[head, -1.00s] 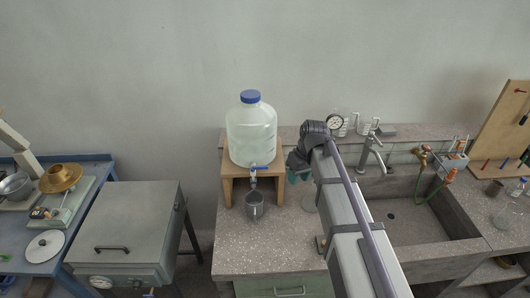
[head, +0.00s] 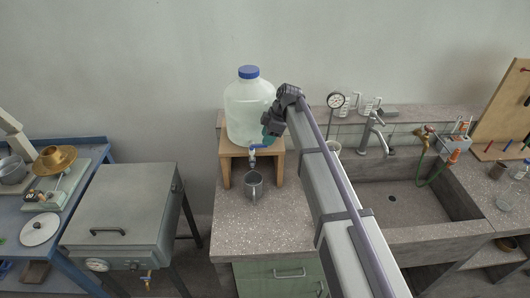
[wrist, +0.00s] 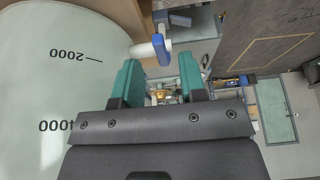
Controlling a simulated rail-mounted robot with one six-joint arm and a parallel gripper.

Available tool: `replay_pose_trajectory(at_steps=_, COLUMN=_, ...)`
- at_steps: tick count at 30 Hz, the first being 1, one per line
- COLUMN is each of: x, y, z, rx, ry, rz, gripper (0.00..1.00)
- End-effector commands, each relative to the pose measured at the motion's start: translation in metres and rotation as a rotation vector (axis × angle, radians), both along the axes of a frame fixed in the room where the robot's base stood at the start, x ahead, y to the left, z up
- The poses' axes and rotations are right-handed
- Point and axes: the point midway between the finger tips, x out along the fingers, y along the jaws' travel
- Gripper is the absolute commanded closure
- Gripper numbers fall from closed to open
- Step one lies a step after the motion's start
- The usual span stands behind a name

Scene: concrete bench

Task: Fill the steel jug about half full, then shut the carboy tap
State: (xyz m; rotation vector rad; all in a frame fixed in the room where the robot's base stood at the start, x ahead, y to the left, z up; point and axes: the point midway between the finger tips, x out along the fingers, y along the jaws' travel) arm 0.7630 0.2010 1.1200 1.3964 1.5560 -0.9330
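The carboy (head: 246,112) is a translucent white bottle with a blue cap, standing on a wooden stand (head: 227,165). Its tap (head: 253,151) has a blue lever at the lower front; I cannot tell whether it is open. The tap (wrist: 164,50) also shows in the wrist view, just beyond my fingertips. The steel jug (head: 253,186) stands upright on the bench under the tap; its fill level is too small to tell. My gripper (wrist: 160,80) is open and empty, with teal fingers apart, close beside the carboy wall (wrist: 60,90). In the head view it is partly hidden by my wrist.
A stone sink (head: 400,200) with a faucet (head: 373,133) lies to the right. A grey lidded box (head: 125,215) stands left of the bench. The bench front around the jug is clear.

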Motion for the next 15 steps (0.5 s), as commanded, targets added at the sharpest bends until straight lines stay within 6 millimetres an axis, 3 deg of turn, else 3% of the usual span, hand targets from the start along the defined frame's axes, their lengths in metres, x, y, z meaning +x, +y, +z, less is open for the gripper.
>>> replay_pose_trajectory(at_steps=1, x=-0.0004, y=0.0042, z=-0.0202, rx=0.0, ry=0.0, rz=0.001, gripper=0.62)
replay_pose_trajectory(at_steps=3, x=-0.0008, y=0.0084, z=-0.0265, rx=0.0, ry=0.0, rz=0.001, gripper=0.62)
replay_pose_trajectory(at_steps=11, x=-0.0012, y=0.0108, z=-0.0247, rx=0.0, ry=-0.001, rz=0.0, gripper=0.62)
replay_pose_trajectory(at_steps=15, x=-0.0012, y=0.0107, z=-0.0247, rx=0.0, ry=0.0, rz=0.0, gripper=0.72)
